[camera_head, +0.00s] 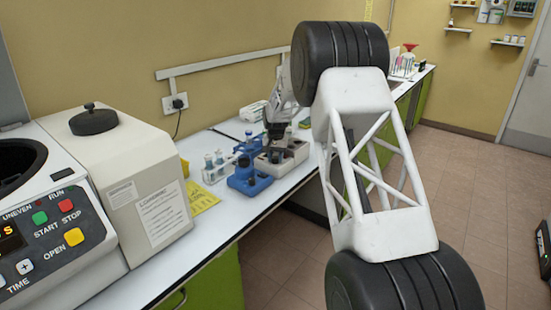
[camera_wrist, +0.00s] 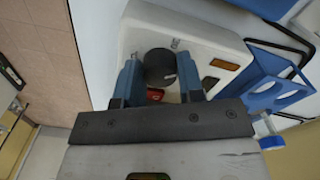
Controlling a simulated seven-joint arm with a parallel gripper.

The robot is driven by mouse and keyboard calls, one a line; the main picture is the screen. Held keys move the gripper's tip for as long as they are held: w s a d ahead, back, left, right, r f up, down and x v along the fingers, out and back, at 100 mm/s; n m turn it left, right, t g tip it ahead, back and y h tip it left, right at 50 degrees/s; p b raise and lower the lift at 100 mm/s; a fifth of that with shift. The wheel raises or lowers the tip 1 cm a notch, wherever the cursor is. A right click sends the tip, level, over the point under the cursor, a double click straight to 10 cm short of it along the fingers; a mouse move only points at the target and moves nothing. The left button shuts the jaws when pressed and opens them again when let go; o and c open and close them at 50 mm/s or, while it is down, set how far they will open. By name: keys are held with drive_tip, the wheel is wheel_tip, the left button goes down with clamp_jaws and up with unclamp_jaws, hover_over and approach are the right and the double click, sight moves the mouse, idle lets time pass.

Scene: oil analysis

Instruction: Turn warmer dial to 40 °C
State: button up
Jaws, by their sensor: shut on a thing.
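The warmer (camera_head: 296,153) is a pale box on the bench beside a blue rack, and it fills the upper middle of the wrist view (camera_wrist: 140,40). Its dial (camera_wrist: 159,66) is a dark round knob. My gripper (camera_wrist: 158,72) is shut on the dial, with one blue-grey finger on each side. In the head view my gripper (camera_head: 276,135) is at the warmer, and the dial cannot be made out there. A small red part (camera_wrist: 155,94) shows between the fingers. An amber-framed panel (camera_wrist: 225,64) is on the warmer; I cannot read any temperature.
A blue rack or stand (camera_head: 249,180) is close to the warmer, also in the wrist view (camera_wrist: 275,90). Tubes (camera_head: 213,165) stand left of it. A centrifuge (camera_head: 60,240) and a cream machine (camera_head: 140,165) occupy the near left. Open bench (camera_head: 215,215) lies in front.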

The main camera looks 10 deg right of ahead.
sight(276, 157)
drive_tip(key=shift+r+m, duration=0.1)
drive_tip(key=shift+m, duration=0.8)
drive_tip(key=o, duration=0.9)
drive_tip(key=shift+r, duration=3.85)
